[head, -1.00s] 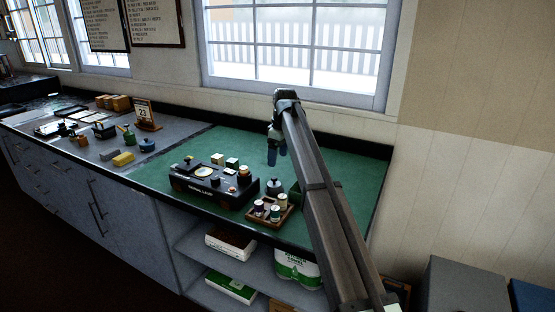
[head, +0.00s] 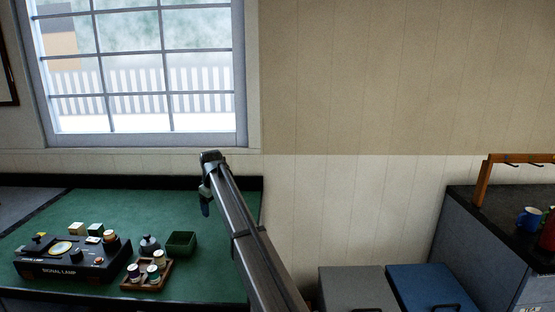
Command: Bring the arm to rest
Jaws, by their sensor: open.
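My arm reaches up from the bottom of the head view, extended over the right end of the green-topped bench (head: 215,278). My gripper (head: 205,208) hangs down at the arm's far end, above the back right part of the green top. Its fingers look dark blue and hold nothing that I can see. The gap between them is too small to make out clearly. The gripper is apart from the objects on the bench, to the right of and behind them.
A black signal lamp box (head: 72,262), a wooden tray (head: 147,275) with several small pots, and a green open box (head: 181,244) stand left of my arm. A grey bin (head: 352,290), a blue bin (head: 432,287) and a dark counter (head: 485,215) are at right.

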